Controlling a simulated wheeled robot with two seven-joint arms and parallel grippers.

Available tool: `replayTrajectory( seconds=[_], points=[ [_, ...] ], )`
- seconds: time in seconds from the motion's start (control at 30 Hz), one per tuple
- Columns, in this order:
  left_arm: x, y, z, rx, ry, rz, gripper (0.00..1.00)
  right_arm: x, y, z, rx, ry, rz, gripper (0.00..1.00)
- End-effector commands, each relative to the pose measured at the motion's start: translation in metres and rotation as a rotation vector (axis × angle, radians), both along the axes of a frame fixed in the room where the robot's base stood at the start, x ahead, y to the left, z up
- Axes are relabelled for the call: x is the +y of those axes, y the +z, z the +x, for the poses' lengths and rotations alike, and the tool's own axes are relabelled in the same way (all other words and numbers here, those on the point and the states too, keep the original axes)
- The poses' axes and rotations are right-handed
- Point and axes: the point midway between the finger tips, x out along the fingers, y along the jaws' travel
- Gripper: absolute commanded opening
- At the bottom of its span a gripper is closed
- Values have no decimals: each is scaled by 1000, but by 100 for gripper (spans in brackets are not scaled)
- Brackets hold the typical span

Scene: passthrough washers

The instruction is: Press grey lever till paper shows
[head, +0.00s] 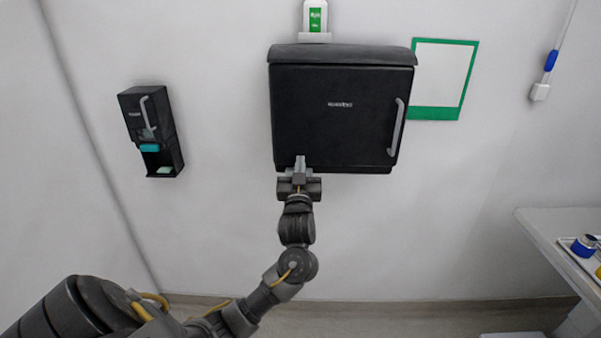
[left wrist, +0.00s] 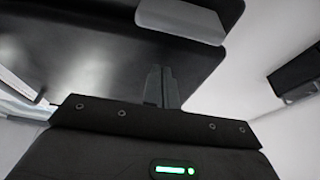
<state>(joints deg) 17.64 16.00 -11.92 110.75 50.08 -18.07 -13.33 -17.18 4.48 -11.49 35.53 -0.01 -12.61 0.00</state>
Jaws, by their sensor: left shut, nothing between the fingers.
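A large black dispenser (head: 340,112) hangs on the wall, with a light grey bar (head: 396,127) on the right of its front. My left gripper (head: 299,172) is at the dispenser's lower left edge, its shut, empty fingers pointing up. In the left wrist view the fingers (left wrist: 161,86) show against a dark surface of the dispenser (left wrist: 90,45). A flat grey piece (left wrist: 182,20) shows at the top, beyond the fingertips; I cannot tell whether it is the lever. It appears apart from the fingers. No paper can be made out. My right gripper is out of view.
A smaller black dispenser (head: 150,130) hangs on the wall to the left. A green-framed panel (head: 440,113) is beside the large dispenser, and a green-labelled bottle (head: 315,17) is above it. A white counter (head: 545,228) is at the right. The wall below the dispenser is clear.

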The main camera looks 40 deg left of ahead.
Motion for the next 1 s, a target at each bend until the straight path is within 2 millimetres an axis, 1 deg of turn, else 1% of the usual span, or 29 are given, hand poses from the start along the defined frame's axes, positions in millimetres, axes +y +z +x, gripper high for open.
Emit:
replayTrajectory(
  seconds=[0.03, 0.1, 0.3, 0.47, 0.73, 0.83, 0.93, 1.0],
  points=[
    [6, 6, 7, 1, 3, 3, 0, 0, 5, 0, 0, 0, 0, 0],
    [5, -11, 5, 7, 1, 1, 0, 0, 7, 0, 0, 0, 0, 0],
    [4, -32, 5, 4, 1, 0, 0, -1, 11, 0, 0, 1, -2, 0],
    [4, -37, 5, 0, 1, 0, 0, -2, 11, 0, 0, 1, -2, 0],
    [4, -38, 5, 0, 0, 0, 0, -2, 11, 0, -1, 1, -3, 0],
    [4, -44, 5, 1, 0, -1, 0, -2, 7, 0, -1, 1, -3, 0],
    [4, -58, 5, 3, 1, -1, 0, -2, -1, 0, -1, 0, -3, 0],
    [4, -64, 5, 2, 1, -2, 0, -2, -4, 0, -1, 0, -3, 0]
  ],
)
